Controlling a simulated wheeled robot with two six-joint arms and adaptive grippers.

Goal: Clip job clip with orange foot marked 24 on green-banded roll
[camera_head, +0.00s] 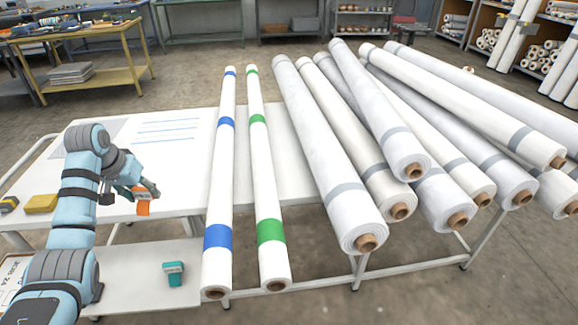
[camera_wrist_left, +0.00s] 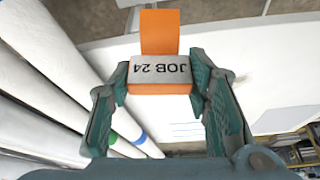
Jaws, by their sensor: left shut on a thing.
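My left gripper (camera_head: 140,191) is shut on the orange clip (camera_head: 143,207), above the white table and left of the rolls. In the left wrist view the clip (camera_wrist_left: 160,72) sits between the two fingers (camera_wrist_left: 160,85), and its label reads JOB 24, upside down. Its orange foot (camera_wrist_left: 159,32) points away from the gripper. The green-banded roll (camera_head: 262,170) lies lengthwise on the table, apart from the clip. A blue-banded roll (camera_head: 223,170) lies between the clip and the green-banded roll. My right gripper is not in view.
Several large pale rolls (camera_head: 330,165) lie piled right of the green-banded roll. A yellow block (camera_head: 41,204) lies at the table's left edge. The white table (camera_head: 185,190) is clear beside the blue-banded roll.

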